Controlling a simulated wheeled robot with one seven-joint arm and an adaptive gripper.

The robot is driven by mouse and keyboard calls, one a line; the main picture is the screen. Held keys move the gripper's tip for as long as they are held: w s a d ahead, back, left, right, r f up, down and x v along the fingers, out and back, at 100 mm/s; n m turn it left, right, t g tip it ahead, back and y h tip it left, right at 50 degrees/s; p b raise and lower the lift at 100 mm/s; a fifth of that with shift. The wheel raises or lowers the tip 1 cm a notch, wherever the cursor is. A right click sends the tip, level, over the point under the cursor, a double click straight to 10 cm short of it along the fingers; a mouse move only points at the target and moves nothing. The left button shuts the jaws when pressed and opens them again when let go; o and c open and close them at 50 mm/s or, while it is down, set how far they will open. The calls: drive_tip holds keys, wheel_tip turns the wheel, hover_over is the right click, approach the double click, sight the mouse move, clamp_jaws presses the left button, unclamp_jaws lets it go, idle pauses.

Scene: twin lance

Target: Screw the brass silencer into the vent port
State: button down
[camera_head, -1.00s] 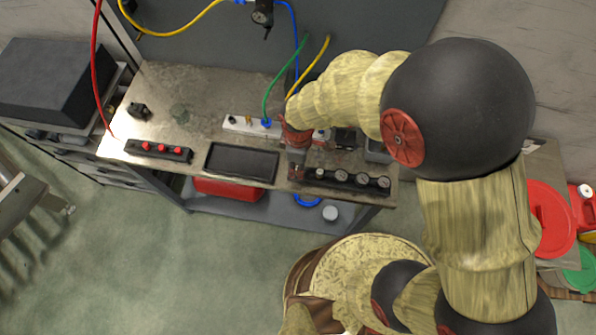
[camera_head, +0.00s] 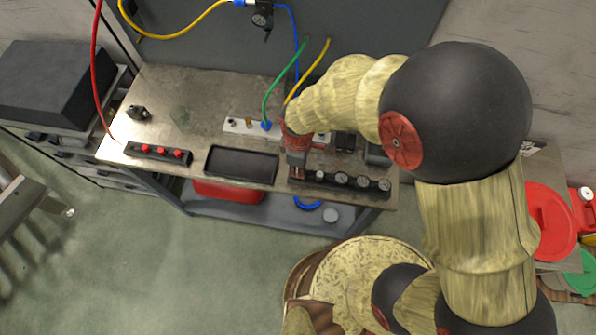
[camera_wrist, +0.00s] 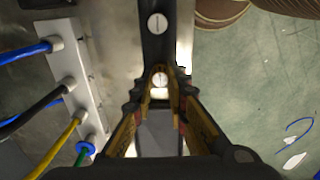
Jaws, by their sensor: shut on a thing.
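My gripper (camera_head: 297,172) points down at the left end of a black rack (camera_head: 352,183) near the bench's front edge. In the wrist view its fingers (camera_wrist: 161,84) are closed around a small part with a pale round top (camera_wrist: 160,79). This part is likely the brass silencer, but its colour is unclear and the fingers hide its sides. I cannot tell whether it still touches the rack. A white manifold block (camera_head: 236,126) lies behind and left of the gripper; in the wrist view it is the pale bar (camera_wrist: 92,108) at left. I cannot make out which port is the vent port.
Several round-topped parts stand along the rack, such as this one (camera_head: 342,178). Hoses, including a green one (camera_head: 267,98) and a yellow one (camera_head: 308,76), rise from the manifold. A black tray (camera_head: 241,164) lies left of the gripper. A red-button box (camera_head: 158,153) sits further left.

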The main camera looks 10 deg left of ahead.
drive_tip(key=shift+r+p, duration=0.6)
drive_tip(key=shift+r, duration=0.15)
idle(0.8)
drive_tip(key=shift+r+p, duration=1.25)
drive_tip(key=shift+r, duration=0.4)
